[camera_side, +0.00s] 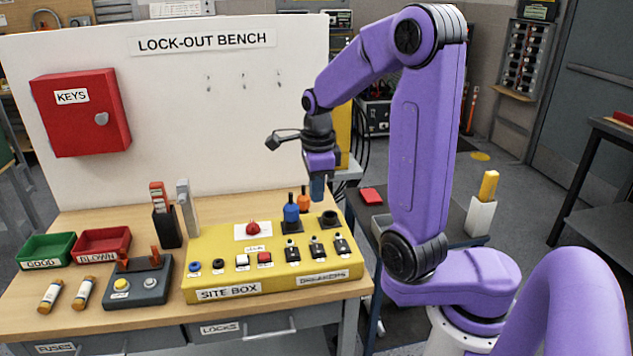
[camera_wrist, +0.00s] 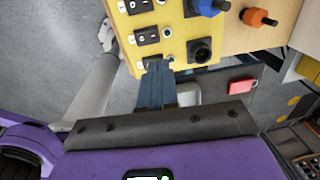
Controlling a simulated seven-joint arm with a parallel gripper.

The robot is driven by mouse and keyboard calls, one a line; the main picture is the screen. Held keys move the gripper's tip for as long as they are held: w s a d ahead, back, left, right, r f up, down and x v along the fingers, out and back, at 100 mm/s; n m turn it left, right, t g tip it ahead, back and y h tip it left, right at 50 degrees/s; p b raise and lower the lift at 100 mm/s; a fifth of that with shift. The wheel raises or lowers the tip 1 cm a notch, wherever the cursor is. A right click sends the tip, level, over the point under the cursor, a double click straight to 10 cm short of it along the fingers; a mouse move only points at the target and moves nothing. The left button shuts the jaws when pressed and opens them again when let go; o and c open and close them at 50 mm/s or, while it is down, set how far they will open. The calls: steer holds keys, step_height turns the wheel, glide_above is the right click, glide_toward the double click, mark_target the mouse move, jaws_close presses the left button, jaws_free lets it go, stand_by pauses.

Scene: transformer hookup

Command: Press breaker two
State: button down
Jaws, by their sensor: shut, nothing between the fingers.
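The yellow site box (camera_side: 215,275) sits on the bench, with a row of three breakers on its right part. The middle breaker (camera_side: 317,248) stands between the left breaker (camera_side: 292,250) and the right breaker (camera_side: 341,246); number labels are too small to read. The middle one also shows in the wrist view (camera_wrist: 147,37). My gripper (camera_side: 317,197) is shut and empty, pointing down, well above the back right of the box. In the wrist view its fingertips (camera_wrist: 156,66) overlap the breaker nearest the box edge and partly hide it.
A blue plug (camera_side: 291,212), an orange plug (camera_side: 304,201) and a black socket (camera_side: 329,217) stand behind the breakers, below my gripper. A red button (camera_side: 253,228) and smaller controls lie to the left. The white board (camera_side: 180,120) rises behind the bench.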

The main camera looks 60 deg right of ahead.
steer(key=shift+d+r, duration=0.1)
steer(key=shift+r, duration=0.8)
steer(key=shift+w, duration=0.1)
steer(key=a+n, duration=0.9)
steer(key=n, duration=0.7)
steer(key=s+a+f+n+y, duration=0.1)
steer(key=s+f+n, duration=0.1)
steer(key=s+n, duration=1.8)
steer(key=shift+a+n, duration=0.3)
steer(key=shift+n, duration=1.5)
